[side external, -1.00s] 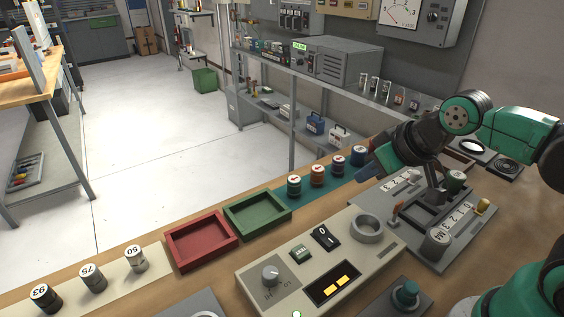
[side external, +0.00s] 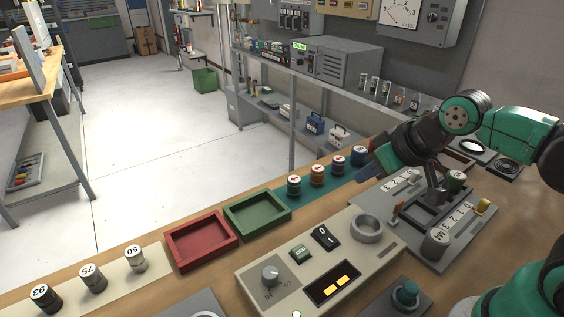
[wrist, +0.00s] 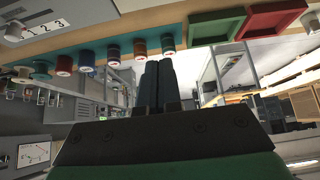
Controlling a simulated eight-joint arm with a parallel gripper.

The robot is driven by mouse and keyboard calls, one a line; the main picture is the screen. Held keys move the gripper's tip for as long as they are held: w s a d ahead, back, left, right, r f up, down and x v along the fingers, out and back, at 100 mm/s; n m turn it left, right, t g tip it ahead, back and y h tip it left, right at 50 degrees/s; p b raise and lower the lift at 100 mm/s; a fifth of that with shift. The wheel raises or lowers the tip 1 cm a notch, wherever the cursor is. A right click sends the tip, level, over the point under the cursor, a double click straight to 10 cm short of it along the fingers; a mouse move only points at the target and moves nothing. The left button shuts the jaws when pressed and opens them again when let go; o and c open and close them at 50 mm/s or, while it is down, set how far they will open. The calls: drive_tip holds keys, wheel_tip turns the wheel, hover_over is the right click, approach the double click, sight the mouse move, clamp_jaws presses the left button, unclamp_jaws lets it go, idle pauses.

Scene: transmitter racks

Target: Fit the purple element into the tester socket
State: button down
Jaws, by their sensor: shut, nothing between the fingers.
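The tester (side external: 320,268) is a beige panel, and its socket (side external: 367,229) is a raised grey ring at its far right corner, with nothing seen standing in it. A row of capped cylindrical elements stands on a teal mat, including a teal one (side external: 294,187), an orange-brown one (side external: 317,177) and bluish ones (side external: 338,165). I cannot tell for sure which is purple. My gripper (wrist: 156,66) is shut and empty. In the wrist view its fingers point toward the row of elements, which shows along the top. In the side view the hand is beyond the socket, beside the row's far end.
A red tray (side external: 201,240) and a green tray (side external: 257,212) sit left of the row. Labelled cylinders, such as the one marked 75 (side external: 92,278), stand at the near left. A grey rack panel (side external: 445,243) with a lever stands right of the tester, below my arm.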

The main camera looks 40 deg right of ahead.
drive_tip(key=shift+c, duration=1.7)
unclamp_jaws()
drive_tip(key=n+g, duration=0.2)
drive_tip(key=g, duration=0.4)
hover_over(339, 159)
drive_tip(key=f, duration=0.5)
drive_tip(key=shift+s+d+f, duration=0.1)
drive_tip(key=shift+s+f, duration=0.05)
drive_tip(key=shift+s, duration=0.25)
drive_tip(key=shift+w+f, duration=0.2)
drive_tip(key=shift+f, duration=1.2)
drive_tip(key=shift+w+f, duration=0.2)
drive_tip(key=shift+f, duration=1.2)
